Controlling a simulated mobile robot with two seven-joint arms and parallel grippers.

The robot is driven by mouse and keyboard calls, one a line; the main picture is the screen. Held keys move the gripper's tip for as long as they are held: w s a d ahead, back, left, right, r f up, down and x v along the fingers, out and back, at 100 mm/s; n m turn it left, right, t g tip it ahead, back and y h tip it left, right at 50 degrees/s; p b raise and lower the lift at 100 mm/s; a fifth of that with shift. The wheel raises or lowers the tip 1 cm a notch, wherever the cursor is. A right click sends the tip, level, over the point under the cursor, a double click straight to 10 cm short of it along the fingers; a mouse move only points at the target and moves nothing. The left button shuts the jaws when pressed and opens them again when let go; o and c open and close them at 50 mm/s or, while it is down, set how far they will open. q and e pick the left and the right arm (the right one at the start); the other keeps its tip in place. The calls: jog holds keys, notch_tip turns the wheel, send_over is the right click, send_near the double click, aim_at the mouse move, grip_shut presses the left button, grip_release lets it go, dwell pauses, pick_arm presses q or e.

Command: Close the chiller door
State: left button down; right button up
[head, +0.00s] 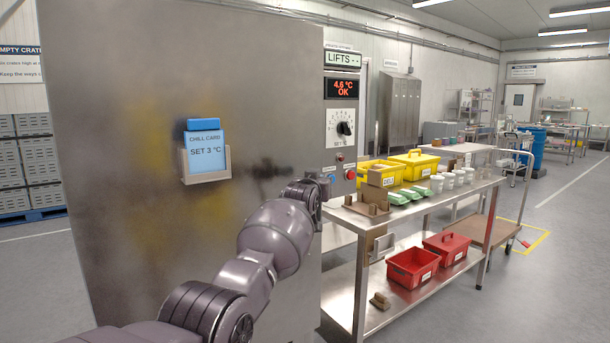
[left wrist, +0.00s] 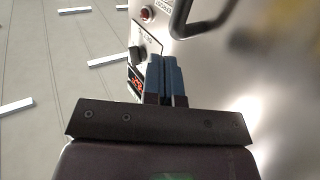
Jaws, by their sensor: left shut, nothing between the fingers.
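The chiller door (head: 120,110) is a large brushed-steel panel filling the left of the head view. It bears a blue chill card (head: 206,150) reading "SET 3 °C" in a holder. In the left wrist view, a dark bar handle (left wrist: 181,22) stands out from the steel surface (left wrist: 240,75). My left gripper (head: 328,180) is at the door's right edge in the head view, mostly hidden by my wrist. In the left wrist view its blue fingers (left wrist: 164,75) are together and empty, apart from the handle. I cannot tell how far the door stands open. My right gripper is not in view.
A control panel (head: 341,110) with a "4.6 °C OK" display, a dial and a red button (head: 349,174) is just right of the door. A steel table (head: 470,190) with yellow boxes, cups and red bins stands further right. Grey floor (head: 545,290) is clear at far right.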

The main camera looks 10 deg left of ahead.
pick_arm(q)
jog(key=s+d+p, duration=0.2)
jog(key=s+d, duration=0.2)
jog(key=s, duration=0.1)
jog(key=s+r+t, duration=0.2)
jog(key=s+r, duration=0.1)
jog(key=r, duration=0.6)
jog(key=s+a+f+g+p, duration=0.1)
jog(key=s+a+f+p, duration=0.1)
jog(key=s+a+f, duration=0.75)
jog(key=s+a+f+g+p, duration=0.1)
jog(key=s+a+f, duration=0.3)
jog(key=s+f, duration=1.1)
jog(key=s+a+f+g, duration=0.2)
jog(key=s+f, duration=0.5)
jog(key=s, duration=0.5)
jog(key=s+a+f+g+y+p, duration=0.1)
jog(key=s+a+f+g, duration=0.1)
jog(key=s+f, duration=0.6)
jog(key=s+a+f+g+y+p, duration=0.1)
jog(key=s+f, duration=0.6)
jog(key=s, duration=1)
jog(key=shift+s+a+f+g, duration=0.3)
jog(key=shift+a+g, duration=0.6)
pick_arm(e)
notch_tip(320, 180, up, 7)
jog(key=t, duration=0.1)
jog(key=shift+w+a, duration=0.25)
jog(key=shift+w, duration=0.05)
